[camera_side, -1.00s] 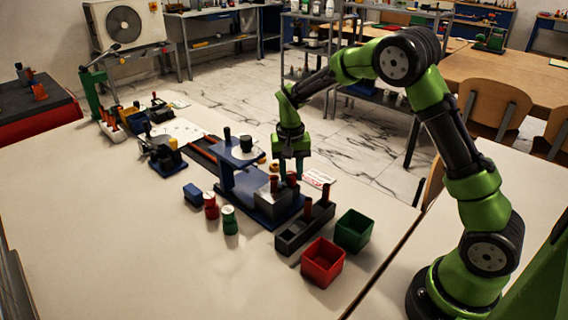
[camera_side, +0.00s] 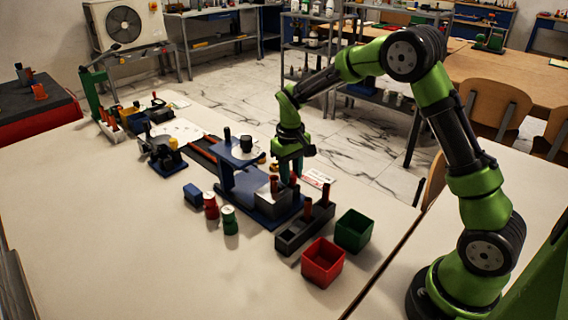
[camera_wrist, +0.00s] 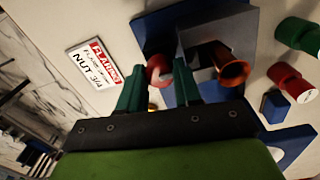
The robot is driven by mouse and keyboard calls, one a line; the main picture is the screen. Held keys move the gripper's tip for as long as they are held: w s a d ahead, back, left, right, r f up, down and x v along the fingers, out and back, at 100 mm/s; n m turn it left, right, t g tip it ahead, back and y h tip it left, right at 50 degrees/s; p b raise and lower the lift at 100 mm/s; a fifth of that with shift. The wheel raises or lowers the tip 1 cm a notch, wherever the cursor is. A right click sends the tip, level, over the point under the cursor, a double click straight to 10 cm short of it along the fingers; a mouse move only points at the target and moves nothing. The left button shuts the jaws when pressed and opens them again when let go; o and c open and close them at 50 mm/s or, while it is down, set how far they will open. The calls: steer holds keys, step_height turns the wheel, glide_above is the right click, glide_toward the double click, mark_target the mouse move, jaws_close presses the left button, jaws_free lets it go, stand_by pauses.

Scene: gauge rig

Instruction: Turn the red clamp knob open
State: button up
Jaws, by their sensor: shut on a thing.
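The red clamp knob (camera_wrist: 157,72) shows in the wrist view between the two green fingers of my gripper (camera_wrist: 158,68), which is shut on it. In the side view my gripper (camera_side: 290,172) points down at the back edge of the blue gauge rig (camera_side: 229,182). The fingers and hand largely hide the knob there. The grey block (camera_side: 272,198) with red-orange pins sits on the rig's base just in front of my gripper. In the wrist view one flared orange-red pin (camera_wrist: 232,68) stands right of the fingers, apart from them.
A white label card (camera_wrist: 94,66) lies beside the rig. A dark pin holder (camera_side: 292,238), a red bin (camera_side: 322,265) and a green bin (camera_side: 354,232) stand to the right. Red (camera_side: 211,208) and green (camera_side: 230,222) cylinders and a blue block (camera_side: 193,194) stand in front-left.

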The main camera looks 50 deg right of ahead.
mark_target(291, 174)
steer(key=shift+r, duration=0.1)
stand_by(0.3)
steer(key=o, duration=1)
steer(key=shift+o, duration=0.2)
steer(key=shift+a, duration=0.1)
steer(key=shift+r, duration=4)
